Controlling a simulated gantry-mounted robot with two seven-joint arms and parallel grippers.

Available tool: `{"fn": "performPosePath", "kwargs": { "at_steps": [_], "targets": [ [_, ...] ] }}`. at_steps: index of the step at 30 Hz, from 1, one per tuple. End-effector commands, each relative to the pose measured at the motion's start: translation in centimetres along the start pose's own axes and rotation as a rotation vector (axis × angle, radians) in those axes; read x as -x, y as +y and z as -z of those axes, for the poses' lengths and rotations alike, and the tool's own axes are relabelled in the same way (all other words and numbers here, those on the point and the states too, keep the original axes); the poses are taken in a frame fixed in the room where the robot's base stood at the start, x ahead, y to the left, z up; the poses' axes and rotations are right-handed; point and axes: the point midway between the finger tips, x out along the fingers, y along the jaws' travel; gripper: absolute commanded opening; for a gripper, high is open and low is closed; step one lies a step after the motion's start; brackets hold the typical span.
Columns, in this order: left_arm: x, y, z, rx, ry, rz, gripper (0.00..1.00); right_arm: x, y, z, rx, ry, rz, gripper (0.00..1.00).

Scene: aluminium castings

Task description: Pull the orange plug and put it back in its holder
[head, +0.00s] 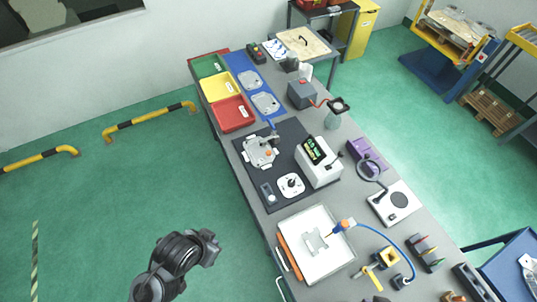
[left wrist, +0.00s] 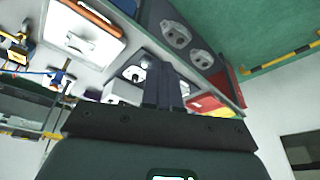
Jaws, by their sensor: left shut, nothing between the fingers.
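A grey aluminium casting (head: 258,150) lies on the dark mat at mid-bench in the head view. A small orange spot, seemingly the orange plug (head: 268,153), shows on its right part; I cannot tell how deep it sits. A small grey block (head: 268,192) on the same mat may be the holder, but this is unclear. My left gripper (head: 214,246) is off the bench's left side, over the green floor, well apart from the casting. Its fingers (left wrist: 165,88) are shut and empty in the left wrist view. My right gripper is not in view.
A white round fixture (head: 291,185) is near the block. A white tray (head: 325,243) lies nearer. Green, yellow and red bins (head: 234,114) line the far left edge.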

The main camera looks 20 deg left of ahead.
Motion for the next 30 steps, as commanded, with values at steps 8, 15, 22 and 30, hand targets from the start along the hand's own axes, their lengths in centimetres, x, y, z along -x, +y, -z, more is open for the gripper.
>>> {"fn": "performPosePath", "kwargs": {
  "at_steps": [8, 15, 22, 30],
  "targets": [
    [0.0, -0.1, 0.0, -0.004, -0.001, 0.003, 0.2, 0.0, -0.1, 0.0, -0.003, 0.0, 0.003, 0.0],
    [0.0, 0.0, 0.0, -0.001, 0.0, 0.001, 0.57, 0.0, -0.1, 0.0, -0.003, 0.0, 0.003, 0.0],
    [0.0, 0.1, 0.0, 0.007, 0.001, -0.005, 0.57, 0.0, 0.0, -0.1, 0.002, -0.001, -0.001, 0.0],
    [-0.4, 0.6, 1.3, -0.059, 0.07, -0.005, 0.57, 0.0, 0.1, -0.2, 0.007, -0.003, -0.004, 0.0]
  ]
}}
